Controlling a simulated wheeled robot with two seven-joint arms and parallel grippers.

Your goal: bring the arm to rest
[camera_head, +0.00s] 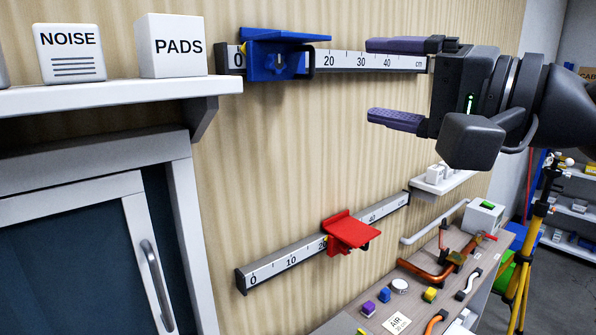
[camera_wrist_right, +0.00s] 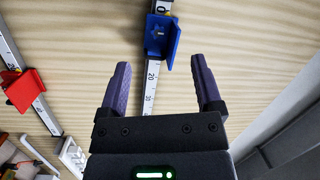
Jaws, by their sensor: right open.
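My right gripper (camera_head: 390,82) comes in from the right in the head view, in front of the upper ruler rail (camera_head: 350,61). Its two purple fingers are wide apart with nothing between them; they also show open in the right wrist view (camera_wrist_right: 161,88). A blue slider (camera_head: 277,62) sits on the upper rail near its zero end, apart from the fingers, and shows beyond them in the wrist view (camera_wrist_right: 161,42). A red slider (camera_head: 350,232) sits on the lower ruler rail (camera_head: 290,259), just past the 20 mark. My left gripper is not in view.
A white shelf (camera_head: 110,93) at left holds NOISE (camera_head: 70,53) and PADS (camera_head: 171,46) boxes. Below the rails, a bench (camera_head: 350,322) carries small coloured parts and pipes. A yellow tripod (camera_head: 522,270) stands at right. The wall between the rails is clear.

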